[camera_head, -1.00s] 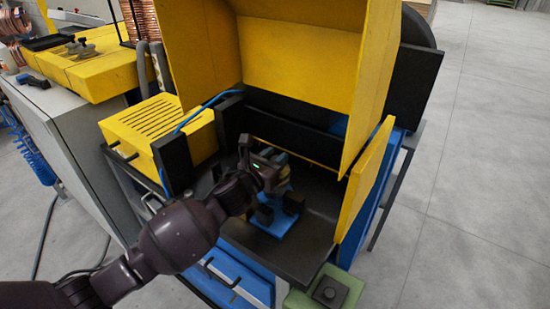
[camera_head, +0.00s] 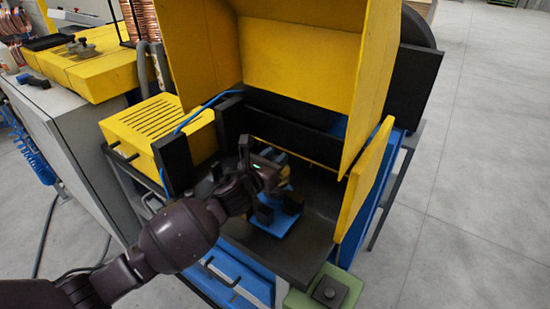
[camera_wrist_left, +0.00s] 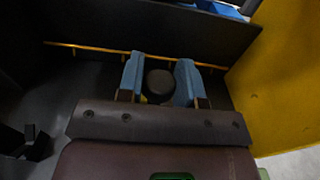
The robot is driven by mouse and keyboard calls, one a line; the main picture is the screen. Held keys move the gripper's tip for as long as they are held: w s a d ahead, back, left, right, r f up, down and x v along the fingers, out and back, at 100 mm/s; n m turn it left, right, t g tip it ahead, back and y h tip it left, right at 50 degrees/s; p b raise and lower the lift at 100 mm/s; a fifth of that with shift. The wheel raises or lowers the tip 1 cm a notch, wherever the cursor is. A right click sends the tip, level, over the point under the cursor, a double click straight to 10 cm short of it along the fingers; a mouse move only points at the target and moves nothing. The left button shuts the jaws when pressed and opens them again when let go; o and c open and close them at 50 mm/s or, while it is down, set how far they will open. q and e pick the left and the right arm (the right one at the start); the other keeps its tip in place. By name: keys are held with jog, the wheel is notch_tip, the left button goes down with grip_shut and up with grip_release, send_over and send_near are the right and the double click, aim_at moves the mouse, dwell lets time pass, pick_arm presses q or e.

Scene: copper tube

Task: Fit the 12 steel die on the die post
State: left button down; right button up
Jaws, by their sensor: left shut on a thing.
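My left gripper (camera_head: 275,172) reaches into the yellow-hooded machine, above a blue fixture (camera_head: 283,226) with dark blocks on it. In the left wrist view its two blue-padded fingers (camera_wrist_left: 160,82) are shut on a dark, round-topped piece (camera_wrist_left: 159,86), which looks like the steel die. Any number on it cannot be read. In the head view the gripper hides the piece. I cannot make out the die post, nor tell whether the piece touches it. My right gripper is in neither view.
The yellow hood (camera_head: 300,55) rises behind, and a yellow side panel (camera_head: 363,190) stands to the right. A dark upright block (camera_head: 173,160) and a yellow slotted box (camera_head: 158,128) are on the left. The dark machine bed (camera_head: 322,205) is open right of the fixture.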

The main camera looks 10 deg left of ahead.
pick_arm(q)
jog(key=shift+r, duration=0.15)
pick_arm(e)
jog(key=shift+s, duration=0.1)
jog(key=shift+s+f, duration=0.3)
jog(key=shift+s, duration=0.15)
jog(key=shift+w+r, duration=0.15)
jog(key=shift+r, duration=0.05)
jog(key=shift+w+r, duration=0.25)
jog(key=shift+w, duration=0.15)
pick_arm(q)
jog(key=shift+f, duration=0.3)
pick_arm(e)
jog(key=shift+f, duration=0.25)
pick_arm(q)
jog(key=shift+f+b, duration=0.3)
jog(key=shift+f, duration=0.15)
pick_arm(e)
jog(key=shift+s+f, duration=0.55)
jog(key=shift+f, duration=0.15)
pick_arm(q)
jog(key=shift+f, duration=0.15)
